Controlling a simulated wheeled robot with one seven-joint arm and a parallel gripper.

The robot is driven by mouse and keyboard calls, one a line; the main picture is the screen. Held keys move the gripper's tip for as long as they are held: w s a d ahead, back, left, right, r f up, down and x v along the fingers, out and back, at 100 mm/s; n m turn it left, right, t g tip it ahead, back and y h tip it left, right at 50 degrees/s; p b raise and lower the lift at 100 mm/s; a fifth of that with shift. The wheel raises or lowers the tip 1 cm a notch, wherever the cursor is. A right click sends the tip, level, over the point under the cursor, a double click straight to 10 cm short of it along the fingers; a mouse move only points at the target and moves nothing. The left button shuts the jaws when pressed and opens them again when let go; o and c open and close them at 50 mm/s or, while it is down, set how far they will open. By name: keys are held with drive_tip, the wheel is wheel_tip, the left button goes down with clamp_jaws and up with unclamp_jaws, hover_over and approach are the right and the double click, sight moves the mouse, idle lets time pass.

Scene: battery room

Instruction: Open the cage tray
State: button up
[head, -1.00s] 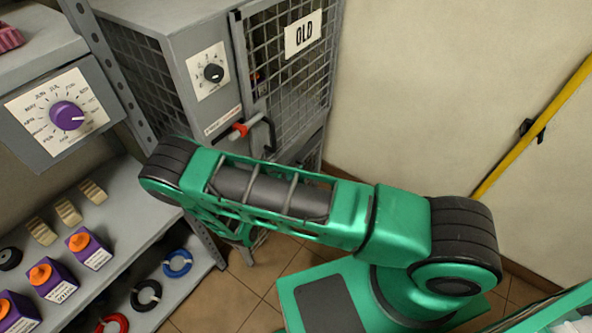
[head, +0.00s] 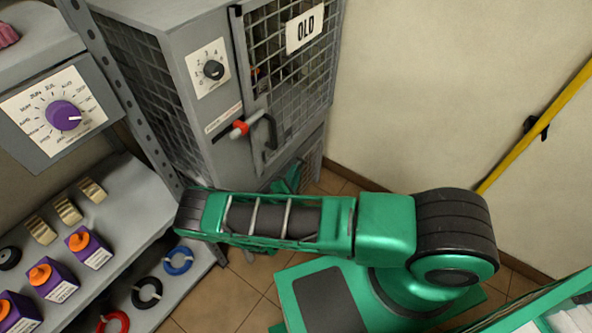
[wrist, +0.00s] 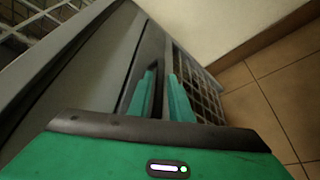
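The grey cage cabinet stands at the back, with a mesh door (head: 292,65) marked OLD. Below the door is a lower grey front (head: 292,164), partly hidden by my arm; I cannot tell clearly where the cage tray begins. My gripper (head: 287,182) is at this lower front, mostly behind my arm.
A red-tipped lever (head: 240,128) and a black dial (head: 213,69) sit on the cabinet front. A shelf (head: 205,262) with purple batteries and cable rings stands at the left. A plain wall and tiled floor (head: 225,298) lie right and below.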

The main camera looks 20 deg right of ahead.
drive_tip(key=shift+x, duration=1.65)
clamp_jaws()
